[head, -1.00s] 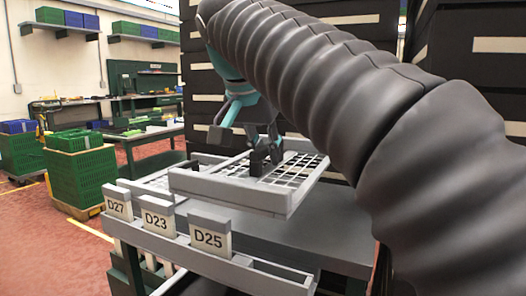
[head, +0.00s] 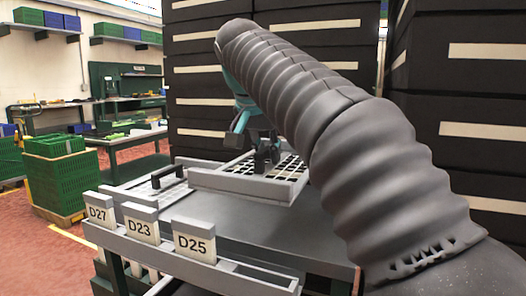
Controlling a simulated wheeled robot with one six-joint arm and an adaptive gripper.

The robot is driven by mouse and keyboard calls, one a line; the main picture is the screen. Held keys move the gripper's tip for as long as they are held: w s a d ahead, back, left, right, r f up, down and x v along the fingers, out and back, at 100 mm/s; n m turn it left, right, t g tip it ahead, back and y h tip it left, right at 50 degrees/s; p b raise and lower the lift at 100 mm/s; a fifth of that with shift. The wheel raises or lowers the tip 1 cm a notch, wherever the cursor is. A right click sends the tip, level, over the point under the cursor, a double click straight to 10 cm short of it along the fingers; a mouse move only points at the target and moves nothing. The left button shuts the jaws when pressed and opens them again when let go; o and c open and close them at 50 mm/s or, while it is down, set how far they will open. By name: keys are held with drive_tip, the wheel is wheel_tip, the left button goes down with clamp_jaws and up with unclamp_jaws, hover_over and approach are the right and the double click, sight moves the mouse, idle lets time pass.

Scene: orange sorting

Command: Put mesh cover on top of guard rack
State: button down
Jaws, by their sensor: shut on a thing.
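The mesh cover (head: 240,188) is a light grey frame with a white grid. My gripper (head: 266,160) is shut on its dark handle, near the middle of the grid, and holds it roughly level above the grey table. A second, similar gridded frame (head: 130,190) with a black handle (head: 167,177) lies to the left, partly behind the held cover's left end. A grey rack (head: 190,258) with label plates D27, D23 and D25 runs along the table's front. I cannot tell for sure which part is the guard rack.
The grey table top (head: 270,235) is bare below and right of the cover. Tall black stacks with pale strips (head: 270,60) stand close behind. Green crates (head: 58,175) stand on the floor at left, and a workbench (head: 130,138) is farther back.

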sight(263, 151)
drive_tip(key=shift+w+d+f, duration=0.1)
drive_tip(key=shift+w+d, duration=0.2)
drive_tip(key=shift+w, duration=0.4)
drive_tip(key=shift+w+d+f, duration=0.1)
drive_tip(key=shift+w+d, duration=0.15)
drive_tip(key=shift+w, duration=0.45)
drive_tip(key=shift+f+b, duration=3.1)
drive_tip(key=shift+f, duration=1.15)
drive_tip(key=c, duration=1)
unclamp_jaws()
drive_tip(key=v, duration=1.2)
